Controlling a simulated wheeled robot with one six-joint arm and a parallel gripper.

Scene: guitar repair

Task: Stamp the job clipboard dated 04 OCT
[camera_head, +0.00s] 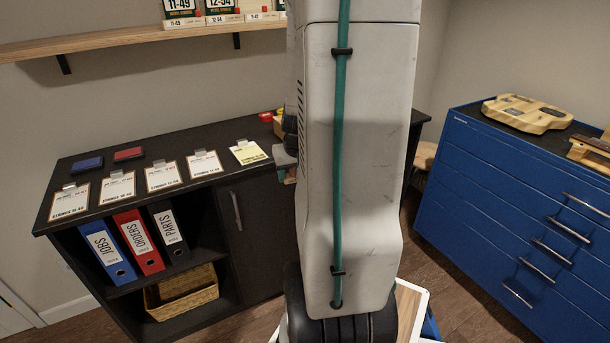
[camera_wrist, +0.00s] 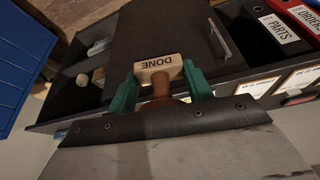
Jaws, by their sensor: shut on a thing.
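My gripper (camera_wrist: 160,92) is shut on a wooden stamp (camera_wrist: 158,68) in the wrist view. The stamp's pale block reads DONE and its brown handle sits between the green fingers. In the head view my arm hides most of the gripper and the stamp. A blue ink pad (camera_head: 87,164) and a red ink pad (camera_head: 129,154) lie behind the row.
The black cabinet (camera_head: 250,200) has open shelves with JOBS, ORDERS and PARTS binders (camera_head: 110,251) and a basket (camera_head: 182,292). A wall shelf (camera_head: 130,42) hangs above. A blue drawer chest (camera_head: 520,200) with a wooden guitar-shaped piece (camera_head: 525,112) stands at right.

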